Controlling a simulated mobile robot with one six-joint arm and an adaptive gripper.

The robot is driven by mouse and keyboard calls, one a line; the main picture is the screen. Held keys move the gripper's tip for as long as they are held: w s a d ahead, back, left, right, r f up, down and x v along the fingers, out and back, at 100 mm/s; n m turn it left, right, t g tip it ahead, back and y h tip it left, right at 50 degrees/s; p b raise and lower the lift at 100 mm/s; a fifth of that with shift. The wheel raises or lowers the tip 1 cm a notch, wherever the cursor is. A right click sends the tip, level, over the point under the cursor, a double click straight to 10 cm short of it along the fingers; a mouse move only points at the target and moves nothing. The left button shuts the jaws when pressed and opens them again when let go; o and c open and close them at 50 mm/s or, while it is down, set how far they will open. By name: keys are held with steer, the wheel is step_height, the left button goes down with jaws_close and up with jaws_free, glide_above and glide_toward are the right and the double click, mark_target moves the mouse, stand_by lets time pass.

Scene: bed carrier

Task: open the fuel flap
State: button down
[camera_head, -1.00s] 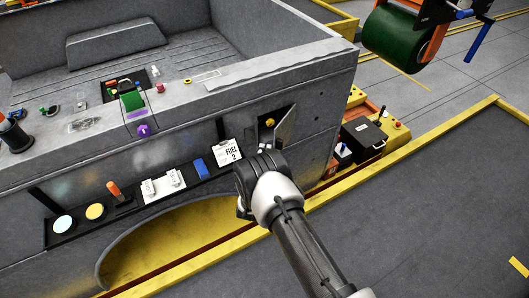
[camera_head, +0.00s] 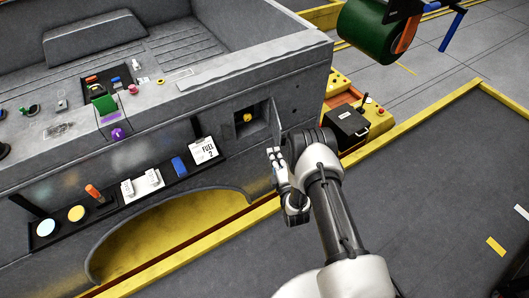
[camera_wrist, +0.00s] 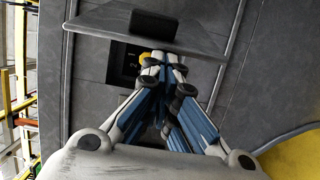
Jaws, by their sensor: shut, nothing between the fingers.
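The fuel flap (camera_head: 275,122) is a small grey door on the grey side wall, standing swung out at the right of its square recess. A yellow cap (camera_head: 247,117) shows inside the recess. In the wrist view the flap (camera_wrist: 205,40) crosses the top as a grey panel with a black block on it, and the yellow cap (camera_wrist: 145,57) shows partly behind my fingertips. My gripper (camera_head: 275,151) is shut and empty, just below the flap's lower end. In the wrist view its fingertips (camera_wrist: 164,57) overlap the flap's edge; I cannot tell whether they touch.
A black shelf (camera_head: 108,208) with several small items runs along the wall. A black box (camera_head: 347,126) stands to the right behind my arm. Floor at the lower right is mostly clear.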

mark_target(282, 145)
steer(key=d, duration=0.4)
steer(key=shift+w, duration=0.25)
steer(key=shift+w+d+b, duration=0.15)
steer(key=shift+w+d, duration=0.05)
steer(key=shift+d, duration=0.35)
steer(key=shift+w+d+b, duration=0.15)
steer(key=shift+d, duration=0.35)
